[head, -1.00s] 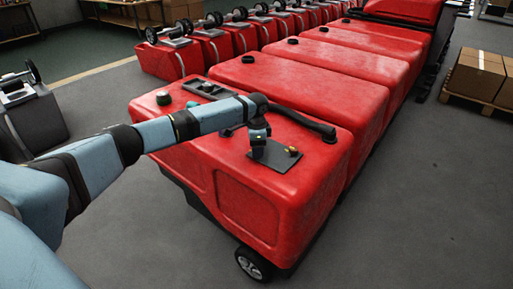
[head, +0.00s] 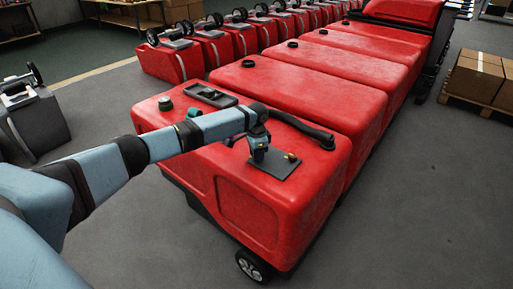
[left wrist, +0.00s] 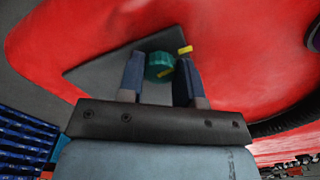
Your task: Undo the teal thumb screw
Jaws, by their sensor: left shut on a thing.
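The teal thumb screw (left wrist: 160,66) shows as a ribbed round knob in the left wrist view. It sits between the two dark blue fingers of my left gripper (left wrist: 160,78), which is shut on it. In the head view my left gripper (head: 258,155) reaches down to the left part of a dark plate (head: 272,170) on top of the nearest red tank (head: 215,158). The screw cannot be made out there, behind the gripper. A small yellow piece (left wrist: 185,49) shows just beside the screw in the wrist view. My right gripper is not in view.
A brass-coloured knob (head: 291,156) stands on the plate to the right of my gripper.

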